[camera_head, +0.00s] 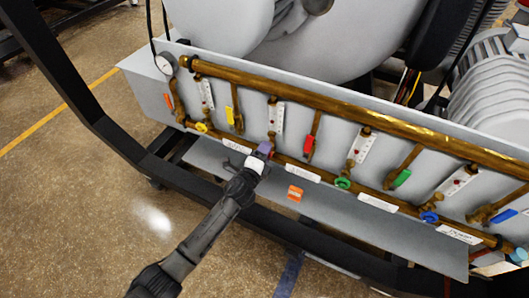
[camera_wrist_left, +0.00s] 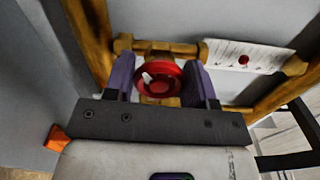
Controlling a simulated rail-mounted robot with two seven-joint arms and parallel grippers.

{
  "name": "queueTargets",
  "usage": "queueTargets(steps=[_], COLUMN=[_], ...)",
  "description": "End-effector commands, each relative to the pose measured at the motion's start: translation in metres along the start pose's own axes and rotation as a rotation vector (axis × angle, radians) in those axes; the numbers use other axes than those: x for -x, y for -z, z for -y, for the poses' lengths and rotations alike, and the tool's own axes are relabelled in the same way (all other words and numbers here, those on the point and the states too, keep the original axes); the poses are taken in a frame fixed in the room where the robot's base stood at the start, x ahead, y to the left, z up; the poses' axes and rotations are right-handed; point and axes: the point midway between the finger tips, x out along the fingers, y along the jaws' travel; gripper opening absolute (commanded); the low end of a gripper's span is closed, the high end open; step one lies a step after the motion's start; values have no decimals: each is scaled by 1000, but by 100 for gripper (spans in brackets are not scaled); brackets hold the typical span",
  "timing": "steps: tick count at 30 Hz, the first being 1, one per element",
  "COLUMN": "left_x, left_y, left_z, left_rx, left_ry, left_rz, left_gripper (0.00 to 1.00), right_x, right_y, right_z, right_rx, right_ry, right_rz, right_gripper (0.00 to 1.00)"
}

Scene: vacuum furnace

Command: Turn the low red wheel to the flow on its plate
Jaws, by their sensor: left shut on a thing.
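The low red wheel (camera_wrist_left: 158,84) shows in the left wrist view as a round red knob with a white mark on its left half, on a brass pipe fitting. My left gripper (camera_wrist_left: 160,78) has its two purple fingers on either side of the wheel, shut on it. In the head view my left gripper (camera_head: 264,150) reaches the lower brass pipe and hides the wheel. A white plate (camera_head: 297,171) sits just right of the gripper; its writing is too small to read. My right gripper is not in view.
A flow gauge (camera_head: 275,118) stands above the gripper. A yellow wheel (camera_head: 201,127) is to the left; a green wheel (camera_head: 343,183) and a blue wheel (camera_head: 429,217) are to the right. A red lever (camera_head: 309,144) hangs close by. A dark frame rail (camera_head: 110,135) runs in front.

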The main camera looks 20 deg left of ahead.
Motion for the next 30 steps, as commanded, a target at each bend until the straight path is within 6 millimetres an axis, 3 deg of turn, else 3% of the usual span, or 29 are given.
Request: queueTargets(steps=[4,5,12,23,30], left_x=[0,0,0,6,46], left_y=[0,0,0,0,0], left_z=[0,0,0,0,1], left_rx=[-1,-1,-1,-2,-1], left_ry=[0,0,0,-1,-2], left_rz=[0,0,0,0,-1], left_gripper=[27,51,74,76,76], right_x=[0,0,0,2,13], right_y=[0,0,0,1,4], right_z=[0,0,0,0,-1], right_rx=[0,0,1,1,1], right_ry=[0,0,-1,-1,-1], right_rz=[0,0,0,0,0], right_gripper=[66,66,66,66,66])
